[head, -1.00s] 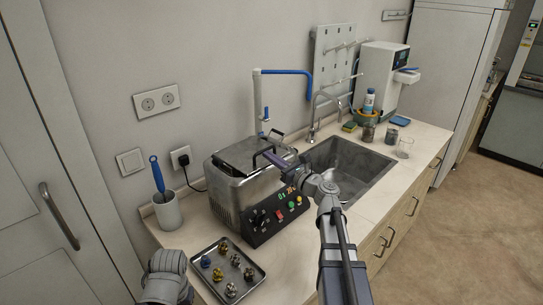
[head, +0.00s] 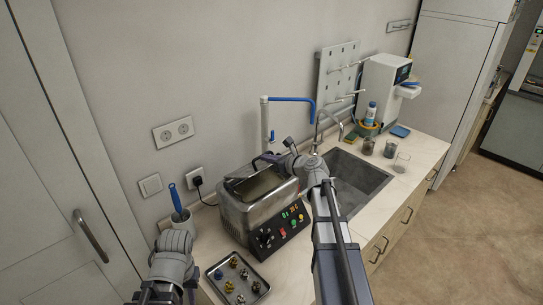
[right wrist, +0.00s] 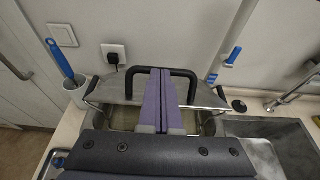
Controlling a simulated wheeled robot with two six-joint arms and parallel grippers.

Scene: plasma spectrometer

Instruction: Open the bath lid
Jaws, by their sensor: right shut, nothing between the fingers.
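The steel bath (head: 235,215) stands on the counter left of the sink, and its opening shows in the head view. In the right wrist view the grey lid (right wrist: 115,90) is tilted up at the back of the bath, with its black handle (right wrist: 186,73) facing me. Wire basket handles show in the opening below it. My right gripper (head: 264,158) is over the bath's back edge. Its purple fingers (right wrist: 160,78) are shut and empty, in front of the lid and its handle; I cannot tell whether they touch.
A tray (head: 212,275) of small metal parts lies in front of the bath. A cup (head: 183,225) with a blue-handled tool stands left of it. The sink (head: 352,180) and faucet (head: 318,125) are to the right. A blue-tipped pipe (head: 265,115) rises behind the bath.

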